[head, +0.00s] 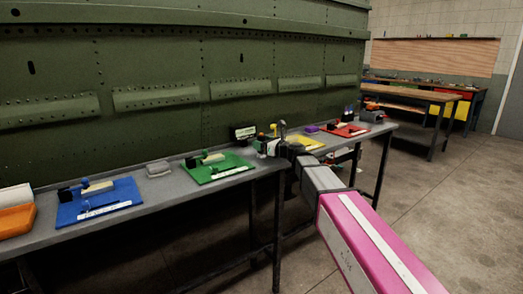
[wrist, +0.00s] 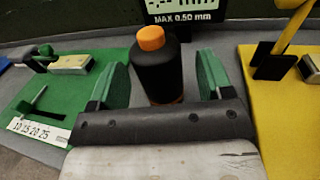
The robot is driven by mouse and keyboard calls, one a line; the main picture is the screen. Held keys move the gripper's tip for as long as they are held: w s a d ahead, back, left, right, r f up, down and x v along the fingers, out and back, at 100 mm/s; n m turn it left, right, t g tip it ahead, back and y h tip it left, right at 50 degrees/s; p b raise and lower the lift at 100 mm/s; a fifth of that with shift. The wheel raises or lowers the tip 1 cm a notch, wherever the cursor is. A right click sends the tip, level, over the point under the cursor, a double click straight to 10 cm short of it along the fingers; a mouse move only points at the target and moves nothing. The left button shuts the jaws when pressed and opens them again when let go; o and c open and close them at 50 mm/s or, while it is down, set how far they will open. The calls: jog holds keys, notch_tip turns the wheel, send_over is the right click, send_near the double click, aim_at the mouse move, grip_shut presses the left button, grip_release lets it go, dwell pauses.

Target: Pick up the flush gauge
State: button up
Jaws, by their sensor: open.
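My gripper (wrist: 164,72) is open, with green pads on its two fingers. A black cylinder with an orange cap (wrist: 157,72) stands upright between and just beyond the fingers in the wrist view, with a gap on each side. Its lower end is partly hidden by my gripper. I cannot tell whether this cylinder or another item is the flush gauge. A small display panel (wrist: 180,12) reading "MAX 0.50 mm" stands behind it and also shows in the head view (head: 245,133). In the head view my gripper (head: 272,145) is over the bench between the green and yellow mats.
The green mat (wrist: 32,92) and yellow mat (wrist: 292,120) flank my gripper, with tools on them. Along the grey bench (head: 150,195) lie a blue mat (head: 120,190) and a red mat (head: 335,131). The green riveted panel (head: 200,60) rises behind the bench.

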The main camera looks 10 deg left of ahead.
jog(key=x, duration=0.2)
jog(key=shift+w+a, duration=0.2)
jog(key=shift+a, duration=0.15)
jog(key=c, duration=1)
